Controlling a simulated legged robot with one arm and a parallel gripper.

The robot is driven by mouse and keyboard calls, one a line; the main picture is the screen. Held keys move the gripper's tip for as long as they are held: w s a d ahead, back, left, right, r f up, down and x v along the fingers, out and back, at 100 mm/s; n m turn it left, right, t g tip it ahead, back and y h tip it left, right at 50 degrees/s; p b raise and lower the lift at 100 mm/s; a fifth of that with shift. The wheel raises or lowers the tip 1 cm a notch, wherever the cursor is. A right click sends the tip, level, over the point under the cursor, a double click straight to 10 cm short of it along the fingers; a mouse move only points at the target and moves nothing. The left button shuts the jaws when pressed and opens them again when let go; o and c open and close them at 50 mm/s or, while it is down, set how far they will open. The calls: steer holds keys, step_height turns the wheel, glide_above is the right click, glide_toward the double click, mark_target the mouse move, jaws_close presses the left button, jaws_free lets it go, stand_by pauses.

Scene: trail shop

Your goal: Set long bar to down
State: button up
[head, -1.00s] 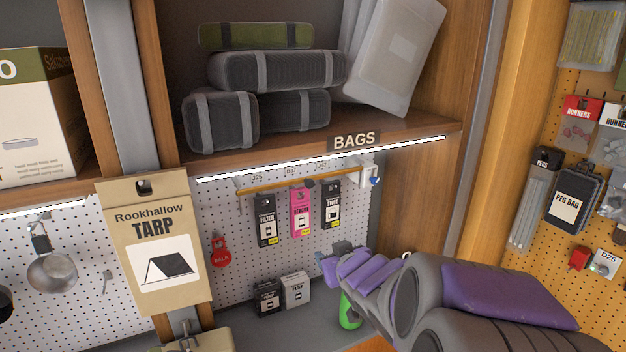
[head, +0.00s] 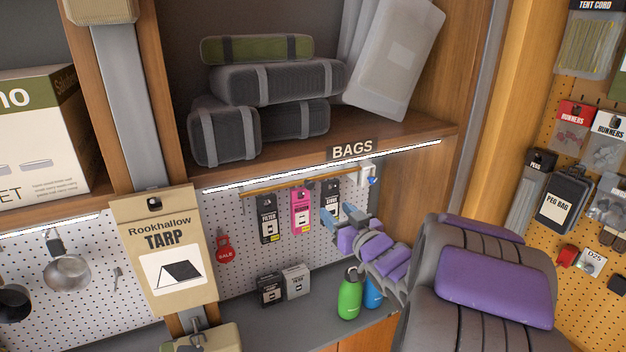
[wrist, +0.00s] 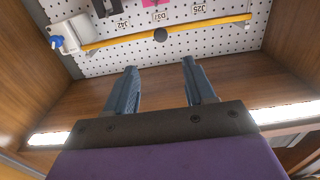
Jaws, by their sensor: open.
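The long bar (head: 262,191) is an orange-yellow rod running across the pegboard under the BAGS shelf. In the wrist view the bar (wrist: 170,34) slants across the top, joined to a white bracket with a blue knob (wrist: 57,41) at its left end. In the head view that bracket (head: 367,175) is at the bar's right end. My gripper (head: 341,214) is in front of the pegboard, below the bar's right part. In the wrist view its two blue-grey fingers (wrist: 159,78) are spread apart with nothing between them. The bar lies beyond the fingertips, apart from them.
Filter and other packets (head: 301,212) hang below the bar. Small boxes (head: 296,281) and a green bottle (head: 350,295) stand on the grey counter below. The wooden shelf (head: 290,160) is above, with a wooden side wall at right. A tarp packet (head: 170,285) hangs at left.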

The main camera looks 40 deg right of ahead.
mark_target(311, 186)
steer(key=p+x, duration=0.6)
steer(key=x, duration=0.7)
steer(key=shift+w, duration=0.3)
steer(key=shift+c, duration=0.5)
jaws_close()
